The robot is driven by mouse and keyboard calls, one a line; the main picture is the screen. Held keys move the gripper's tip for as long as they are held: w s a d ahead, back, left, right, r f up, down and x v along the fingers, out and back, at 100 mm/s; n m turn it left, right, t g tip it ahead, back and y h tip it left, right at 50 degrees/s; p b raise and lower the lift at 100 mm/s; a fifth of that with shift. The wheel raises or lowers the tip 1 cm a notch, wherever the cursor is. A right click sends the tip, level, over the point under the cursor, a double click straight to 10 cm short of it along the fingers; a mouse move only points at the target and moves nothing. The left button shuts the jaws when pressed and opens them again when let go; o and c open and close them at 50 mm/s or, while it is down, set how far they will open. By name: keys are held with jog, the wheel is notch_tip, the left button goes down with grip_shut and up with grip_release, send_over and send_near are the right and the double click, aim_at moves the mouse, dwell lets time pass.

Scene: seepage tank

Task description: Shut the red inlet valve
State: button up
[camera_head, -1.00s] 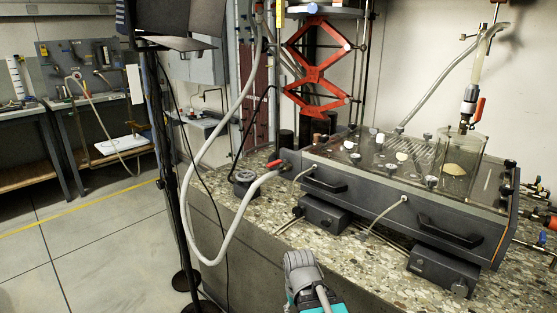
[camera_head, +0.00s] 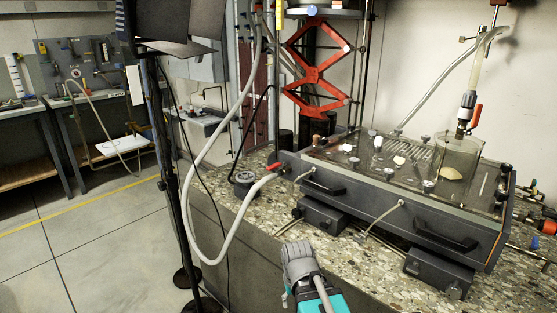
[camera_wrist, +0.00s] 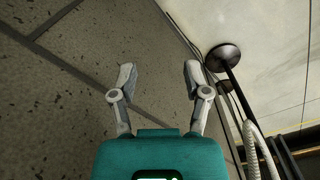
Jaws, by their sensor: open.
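Two red-handled valves show in the head view, and I cannot tell for sure which one is the inlet. One red lever (camera_head: 275,165) sits where the grey hose meets the left end of the seepage tank (camera_head: 340,188). The other red lever (camera_head: 477,115) hangs upright on the vertical tube above the tank's right part. Neither valve shows in the wrist view. In the head view, part of my arm shows at the bottom, in front of the bench.
The thick grey hose (camera_head: 207,258) loops down in front of the bench's left end. A black stand (camera_head: 170,165) rises left of it; a round black base (camera_wrist: 223,57) shows in the wrist view. Dark boxes (camera_head: 438,270) sit before the tank. Open floor (camera_head: 85,250) lies left.

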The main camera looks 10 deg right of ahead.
jog(key=w+r+m+t+h+p, duration=0.1)
jog(key=w+r+m+h+p, duration=0.1)
jog(key=w+r+h+p, duration=0.25)
jog(key=w+r+m+t+h+p, duration=0.1)
jog(key=w+r+m+p, duration=0.15)
jog(key=r+p, duration=0.4)
jog(key=m+t+h, duration=0.6)
jog(key=t+h, duration=0.2)
jog(key=h, duration=0.1)
send_near(280, 163)
jog(key=v, duration=0.5)
jog(key=shift+a+f+b, duration=0.1)
jog(key=shift+f+b, duration=0.3)
jog(key=shift+b, duration=0.05)
jog(key=shift+w, duration=0.1)
jog(key=shift+x, duration=6.9)
jog(key=shift+w+r, duration=0.1)
jog(key=shift+r, duration=0.1)
grip_shut()
